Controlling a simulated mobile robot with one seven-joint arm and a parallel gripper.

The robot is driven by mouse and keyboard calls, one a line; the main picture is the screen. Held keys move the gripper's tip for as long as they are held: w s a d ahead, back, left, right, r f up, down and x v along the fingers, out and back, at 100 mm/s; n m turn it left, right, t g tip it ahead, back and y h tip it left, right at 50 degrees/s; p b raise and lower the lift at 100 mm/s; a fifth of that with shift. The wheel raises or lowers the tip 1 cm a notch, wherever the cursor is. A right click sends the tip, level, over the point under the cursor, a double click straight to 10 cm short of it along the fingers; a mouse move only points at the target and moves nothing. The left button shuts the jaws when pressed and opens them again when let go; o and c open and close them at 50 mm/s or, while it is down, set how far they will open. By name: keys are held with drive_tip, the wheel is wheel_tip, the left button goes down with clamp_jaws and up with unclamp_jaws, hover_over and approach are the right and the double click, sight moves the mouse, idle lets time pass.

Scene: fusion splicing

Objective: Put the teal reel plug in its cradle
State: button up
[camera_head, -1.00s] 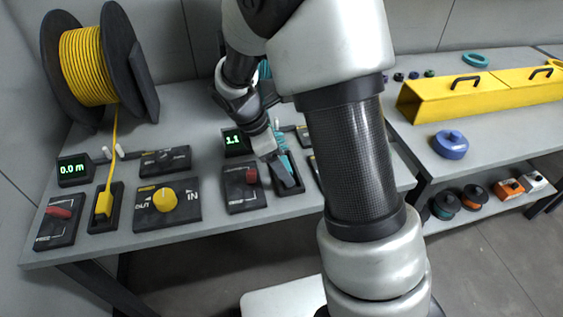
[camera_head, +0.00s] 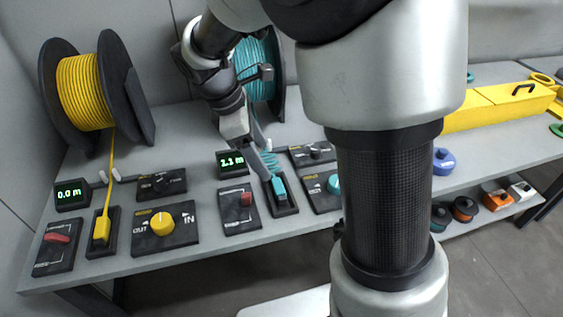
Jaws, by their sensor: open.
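The teal reel plug (camera_head: 279,187) is upright in the dark cradle (camera_head: 286,209), in the middle of the bench. A teal cable runs from behind my gripper down to it. The teal reel (camera_head: 262,72) stands behind, partly covered by my arm. My gripper (camera_head: 266,164) is open, up and to the left of the plug, apparently clear of it. My fingers overlap the cable in this view, so I cannot tell whether they touch it.
A red-switch panel (camera_head: 240,207) and a 2.3 m display (camera_head: 231,162) sit left of the cradle. A teal-knob panel (camera_head: 318,192) sits right of it. The yellow reel (camera_head: 84,92), its plug (camera_head: 102,228) and yellow-knob panel (camera_head: 165,228) are further left.

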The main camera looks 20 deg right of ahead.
drive_tip(key=s+d+r+m+t+y, duration=0.2)
drive_tip(key=s+r+m, duration=0.3)
drive_tip(key=s+m, duration=0.3)
drive_tip(key=s+d+r+m+t+y, duration=0.1)
drive_tip(key=s+r+m+t+y, duration=0.1)
drive_tip(key=s+r+m, duration=0.3)
drive_tip(key=s+m+t, duration=0.1)
drive_tip(key=s+m, duration=0.2)
drive_tip(key=s, duration=0.1)
drive_tip(key=shift+d+r, duration=0.3)
drive_tip(key=shift+d, duration=0.1)
